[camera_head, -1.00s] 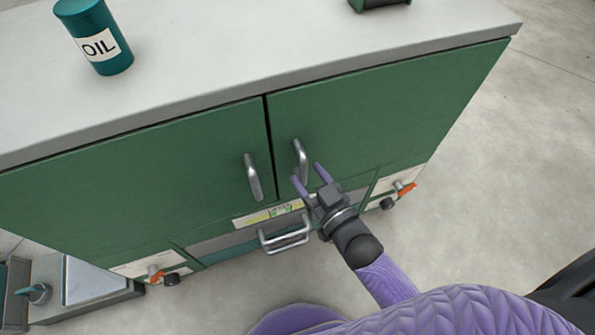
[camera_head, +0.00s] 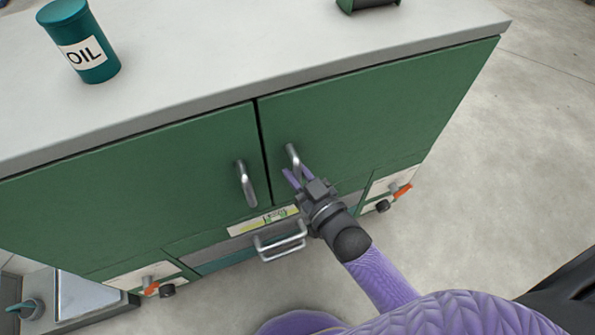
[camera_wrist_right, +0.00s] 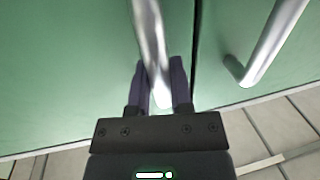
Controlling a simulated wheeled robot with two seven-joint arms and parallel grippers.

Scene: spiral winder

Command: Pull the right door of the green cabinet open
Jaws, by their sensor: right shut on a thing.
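The green cabinet (camera_head: 440,52) has two doors side by side. The right door (camera_head: 360,115) is closed, level with the left door (camera_head: 130,185). The right door's metal bar handle (camera_head: 292,157) is upright near the middle seam; it also shows in the right wrist view (camera_wrist_right: 150,40). My right gripper (camera_head: 297,176) is shut on the lower part of this handle. In the right wrist view the purple fingers (camera_wrist_right: 160,85) lie on both sides of the bar. The left door's handle (camera_head: 245,184) is beside it, free. My left gripper is not in view.
A teal oil can (camera_head: 80,45) and a dark green object (camera_head: 367,4) stand on the grey cabinet top (camera_head: 220,60). A drawer handle (camera_head: 280,240) sticks out below the doors. Orange-handled valves (camera_head: 401,191) sit at the lower corners. The floor to the right is clear.

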